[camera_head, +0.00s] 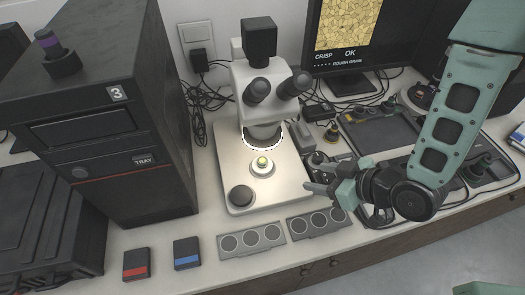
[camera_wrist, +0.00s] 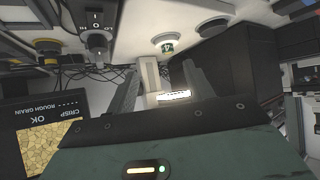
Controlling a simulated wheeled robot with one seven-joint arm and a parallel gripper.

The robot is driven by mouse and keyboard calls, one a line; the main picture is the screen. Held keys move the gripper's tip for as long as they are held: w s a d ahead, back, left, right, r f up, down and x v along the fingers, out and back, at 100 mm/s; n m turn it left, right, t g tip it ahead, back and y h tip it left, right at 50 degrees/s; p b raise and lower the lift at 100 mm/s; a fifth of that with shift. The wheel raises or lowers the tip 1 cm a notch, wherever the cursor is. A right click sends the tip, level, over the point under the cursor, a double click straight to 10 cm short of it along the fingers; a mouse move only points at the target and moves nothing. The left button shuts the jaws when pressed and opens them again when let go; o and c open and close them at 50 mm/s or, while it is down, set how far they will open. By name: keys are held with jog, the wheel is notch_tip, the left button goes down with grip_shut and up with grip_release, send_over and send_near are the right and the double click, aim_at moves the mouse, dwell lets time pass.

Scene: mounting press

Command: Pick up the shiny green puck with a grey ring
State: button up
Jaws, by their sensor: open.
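The shiny green puck with a grey ring (camera_head: 262,161) sits on the round pale stage of the microscope (camera_head: 232,192), under its lit ring. It also shows small in the wrist view (camera_wrist: 168,47), at the upper middle, beyond the fingers. My gripper (camera_head: 311,190) is open and empty, to the right of the puck and apart from it, near the right edge of the microscope base. In the wrist view both fingers of my gripper (camera_wrist: 161,72) stand apart with nothing between them close by.
The microscope's eyepieces (camera_head: 278,87) and head overhang the puck from behind. A black knob (camera_head: 240,195) stands on the base at front left. Two grey trays with round wells (camera_head: 251,254) (camera_head: 318,235) lie in front. A black cabinet marked 3 (camera_head: 163,185) stands left.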

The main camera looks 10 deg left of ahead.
jog(key=shift+t+y, duration=0.4)
jog(key=shift+y, duration=0.5)
jog(key=b+x, duration=0.4)
jog(key=b, duration=0.4)
jog(key=shift+s+a+r, duration=0.1)
jog(key=shift+s+a, duration=0.1)
jog(key=shift+a, duration=0.05)
jog(key=p, duration=0.2)
send_near(266, 163)
jog(key=x, duration=0.2)
jog(key=shift+w+a, duration=0.15)
jog(key=shift+w, duration=0.15)
jog(key=shift+p+x, duration=1.35)
jog(key=shift+x, duration=1.85)
jog(key=shift+s, duration=0.2)
jog(key=c, duration=1.1)
